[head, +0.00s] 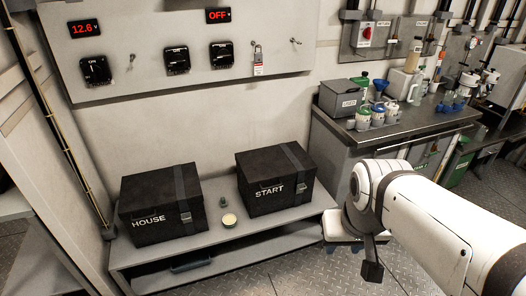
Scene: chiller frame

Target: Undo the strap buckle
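Two black battery boxes stand side by side on a low grey bench. The box marked HOUSE (150,208) is on the left, and the box marked START (265,183) is on the right. Each has a dark strap over its lid and down its front near the right end. A small grey buckle (186,217) shows on the HOUSE strap, and another buckle (300,188) on the START strap. Both straps look flat against their boxes; the latches are too small to read. A dark part at my arm's end, likely my gripper (372,268), is right of the bench, apart from both boxes. Its fingers cannot be made out.
A small greenish fitting (223,201) and a round pale-topped tin (229,220) sit between the boxes on the bench (215,237). A switch panel (200,75) hangs above. A workbench (420,122) with bottles stands right. Open floor shows in front.

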